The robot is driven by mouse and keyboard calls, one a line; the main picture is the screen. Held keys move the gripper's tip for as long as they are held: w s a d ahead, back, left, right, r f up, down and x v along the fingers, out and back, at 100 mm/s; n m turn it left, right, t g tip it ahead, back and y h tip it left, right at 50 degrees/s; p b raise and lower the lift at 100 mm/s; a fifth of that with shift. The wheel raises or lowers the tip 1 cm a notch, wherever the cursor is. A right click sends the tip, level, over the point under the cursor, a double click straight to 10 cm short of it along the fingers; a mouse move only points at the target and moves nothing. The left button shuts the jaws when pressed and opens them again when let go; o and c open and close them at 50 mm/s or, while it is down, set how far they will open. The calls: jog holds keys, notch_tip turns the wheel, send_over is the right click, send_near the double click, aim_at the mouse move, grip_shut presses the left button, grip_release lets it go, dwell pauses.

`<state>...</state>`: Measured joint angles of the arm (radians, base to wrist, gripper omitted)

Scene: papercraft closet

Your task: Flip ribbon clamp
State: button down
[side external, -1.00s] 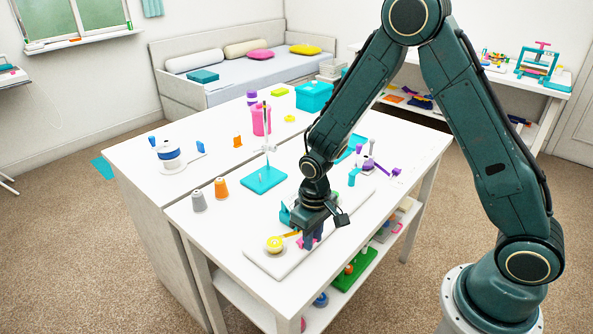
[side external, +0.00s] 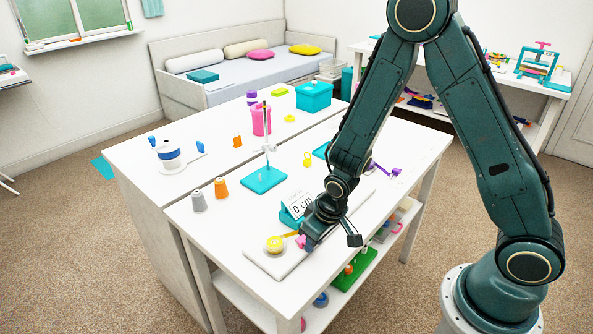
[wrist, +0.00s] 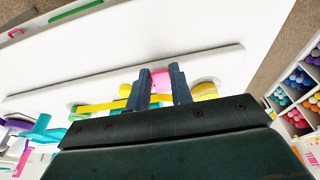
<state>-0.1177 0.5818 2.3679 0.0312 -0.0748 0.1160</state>
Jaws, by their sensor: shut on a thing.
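The pink clamp (side external: 300,241) sits at the front end of a long white board, beside a round yellow spool (side external: 273,244). In the wrist view the pink clamp (wrist: 160,80) is between my two dark fingers. My gripper (wrist: 163,86) is shut on it and tilted over the board; it also shows in the side view (side external: 308,243). A yellow ribbon (side external: 291,234) runs from the spool toward the clamp, and it shows left of the fingers in the wrist view (wrist: 100,106). The clamp's lower part and its contact with the board are hidden.
A teal stand with a "0 cm" display (side external: 300,205) is close behind my gripper. The white board (side external: 283,264) lies near the table's front edge.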

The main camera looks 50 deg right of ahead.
jog(key=shift+s+f+t, duration=0.15)
jog(key=shift+f+t, duration=0.15)
jog(key=shift+t, duration=0.7)
jog(key=c, duration=1.2)
grip_release()
jog(key=shift+c, duration=0.2)
jog(key=shift+r, duration=0.1)
jog(key=shift+v, duration=2.5)
notch_tip(320, 180, up, 7)
